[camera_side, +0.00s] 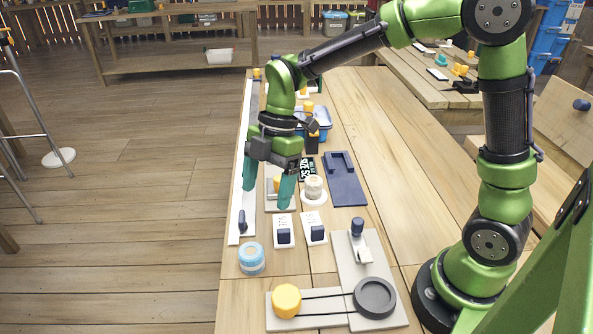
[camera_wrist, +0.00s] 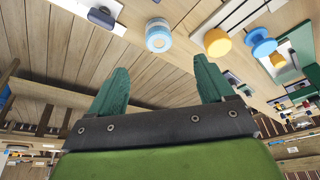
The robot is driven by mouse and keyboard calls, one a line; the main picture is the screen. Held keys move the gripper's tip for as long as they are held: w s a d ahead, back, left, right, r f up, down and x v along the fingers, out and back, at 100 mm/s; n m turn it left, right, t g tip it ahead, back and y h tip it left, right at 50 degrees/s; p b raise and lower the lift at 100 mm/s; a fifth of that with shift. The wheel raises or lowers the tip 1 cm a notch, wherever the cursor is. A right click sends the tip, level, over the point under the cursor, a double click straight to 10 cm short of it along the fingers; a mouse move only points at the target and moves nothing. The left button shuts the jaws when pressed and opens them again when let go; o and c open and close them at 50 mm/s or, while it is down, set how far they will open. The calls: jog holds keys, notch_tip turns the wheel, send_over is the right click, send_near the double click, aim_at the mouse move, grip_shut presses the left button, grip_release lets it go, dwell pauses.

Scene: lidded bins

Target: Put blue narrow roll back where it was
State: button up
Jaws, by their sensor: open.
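A light blue roll with a pale band (camera_side: 251,259) stands upright on the bare wood near the table's left edge, in the front part of the side view. It also shows at the top of the wrist view (camera_wrist: 158,36). My gripper (camera_side: 268,187) is open, with its two green fingers pointing down above the table. It is behind the roll in the side view and well apart from it. In the wrist view nothing is between the fingers (camera_wrist: 160,75). A pale roll (camera_side: 314,186) stands on a white round base, right of the fingers.
Two white plates with dark blue knobs (camera_side: 284,235) lie behind the roll. A grey board with a yellow knob (camera_side: 286,301) and a dark ring (camera_side: 374,297) lies in front. A long white rail (camera_side: 235,226) follows the left edge. A blue tray (camera_side: 345,185) lies right. Bare wood surrounds the roll.

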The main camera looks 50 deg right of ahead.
jog(key=s+d+r+m+t+h, duration=0.1)
jog(key=s+d+r+m+t, duration=0.2)
jog(key=s+m, duration=0.3)
jog(key=s+d+r+m+t, duration=0.4)
jog(key=s+d+r+m, duration=0.2)
jog(key=m, duration=1)
jog(key=shift+s+m+t+h, duration=0.3)
jog(key=shift+s+h, duration=0.1)
jog(key=shift+s, duration=0.25)
